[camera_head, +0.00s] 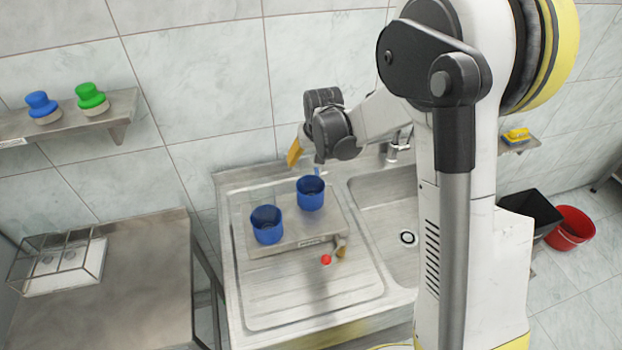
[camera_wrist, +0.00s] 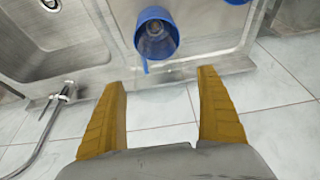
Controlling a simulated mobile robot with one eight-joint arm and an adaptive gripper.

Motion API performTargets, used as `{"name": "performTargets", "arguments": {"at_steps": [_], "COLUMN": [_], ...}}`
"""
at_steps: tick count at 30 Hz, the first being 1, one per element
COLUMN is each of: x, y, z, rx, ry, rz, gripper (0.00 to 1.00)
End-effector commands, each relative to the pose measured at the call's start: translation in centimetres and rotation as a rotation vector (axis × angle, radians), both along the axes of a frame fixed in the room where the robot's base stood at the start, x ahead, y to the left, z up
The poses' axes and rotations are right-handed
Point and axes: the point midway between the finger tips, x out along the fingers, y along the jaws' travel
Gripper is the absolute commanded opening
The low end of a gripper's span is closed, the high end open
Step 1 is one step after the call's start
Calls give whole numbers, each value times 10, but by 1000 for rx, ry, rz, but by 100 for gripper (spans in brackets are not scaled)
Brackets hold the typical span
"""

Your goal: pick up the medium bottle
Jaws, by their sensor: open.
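No bottle can be made out for certain in either view. Two blue cup-like holders stand on a steel stand on the drainboard: the left holder (camera_head: 266,226) and the right holder (camera_head: 310,194). In the wrist view one blue holder (camera_wrist: 156,35) is beyond my fingertips, with a greyish round shape inside that I cannot identify. My gripper (camera_wrist: 161,78) is open, its yellow fingers apart with nothing between them. In the head view my gripper (camera_head: 295,152) is above and behind the right holder, partly hidden by my wrist.
The steel stand (camera_head: 325,226) has a small red ball (camera_head: 326,260) at its front. The sink basin (camera_head: 385,200) lies right of it. A wire rack (camera_head: 62,268) stands on the left table.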

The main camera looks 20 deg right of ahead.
Motion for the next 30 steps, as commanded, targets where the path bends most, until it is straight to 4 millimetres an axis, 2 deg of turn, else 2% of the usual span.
{"name": "performTargets", "arguments": {"at_steps": [3, 9, 10, 14, 15, 24, 26, 30], "x": [3, 3, 3, 3, 3, 3, 3, 2], "y": [0, 0, 0, 0, 0, 0, 0, 0], "z": [-8, -8, -8, -8, -8, -6, 0, 25], "rx": [0, 0, 0, 0, 0, 0, 0, 0], "ry": [0, 0, 0, 0, 0, 0, 0, 0], "rz": [0, 0, 0, 0, 0, 0, 0, 0], "gripper": [86, 86, 80, 40, 38, 38, 38, 38]}}
